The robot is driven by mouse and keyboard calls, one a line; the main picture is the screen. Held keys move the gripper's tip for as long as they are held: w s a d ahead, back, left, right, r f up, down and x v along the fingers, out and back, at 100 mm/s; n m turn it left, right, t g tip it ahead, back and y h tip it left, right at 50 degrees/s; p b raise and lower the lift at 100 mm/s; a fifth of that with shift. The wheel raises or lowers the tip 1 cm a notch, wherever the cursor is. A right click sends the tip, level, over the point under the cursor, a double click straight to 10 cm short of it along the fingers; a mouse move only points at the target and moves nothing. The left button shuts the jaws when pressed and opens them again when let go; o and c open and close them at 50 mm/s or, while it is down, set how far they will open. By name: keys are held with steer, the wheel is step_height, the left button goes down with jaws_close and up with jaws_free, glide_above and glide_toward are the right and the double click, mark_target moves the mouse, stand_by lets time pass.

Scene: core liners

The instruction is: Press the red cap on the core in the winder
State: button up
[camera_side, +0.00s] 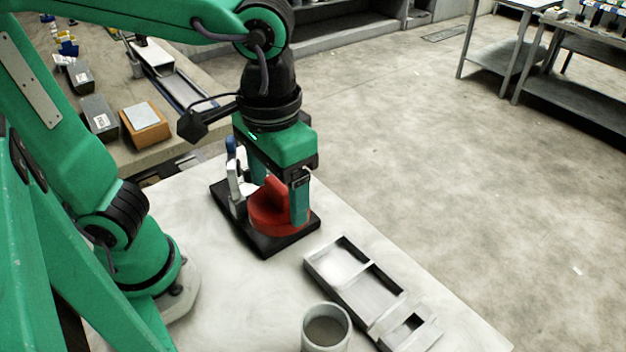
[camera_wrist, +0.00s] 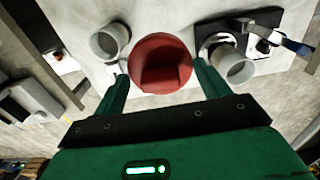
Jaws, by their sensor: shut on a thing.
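The red cap (camera_side: 275,207) is round with a raised grip rib. My gripper (camera_side: 277,197) is shut on it, with green fingers on both sides. The wrist view also shows the cap (camera_wrist: 160,63) between the fingertips. The winder has a black base plate (camera_side: 268,246) and a lever with a blue handle (camera_side: 231,146). In the side view the cap appears in front of this plate, and the core is hidden behind it. In the wrist view the grey core (camera_wrist: 236,68) stands on the winder, right of the cap and not covered by it. The cap's height is unclear.
A grey open cylinder (camera_side: 326,330) stands at the table's front. A grey compartment tray (camera_side: 340,283) lies right of it, behind. The wrist view shows an open grey cylinder (camera_wrist: 108,42) left of the cap. Boxes (camera_side: 146,122) sit on a bench behind.

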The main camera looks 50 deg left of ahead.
mark_target(277, 184)
step_height(277, 184, up, 3)
steer(key=shift+r, duration=0.15)
steer(key=shift+w+a+r, duration=0.2)
steer(key=shift+w+a, duration=0.05)
steer(key=shift+w, duration=0.05)
steer(key=w+a+n, duration=0.5)
steer(key=a, duration=0.3)
steer(key=w+a+n, duration=0.4)
steer(key=a, duration=0.4)
steer(key=shift+w+f, duration=0.1)
steer(key=shift+f, duration=2.5)
steer(key=shift+f, duration=0.15)
steer(key=shift+f, duration=2.35)
steer(key=shift+f, duration=1.25)
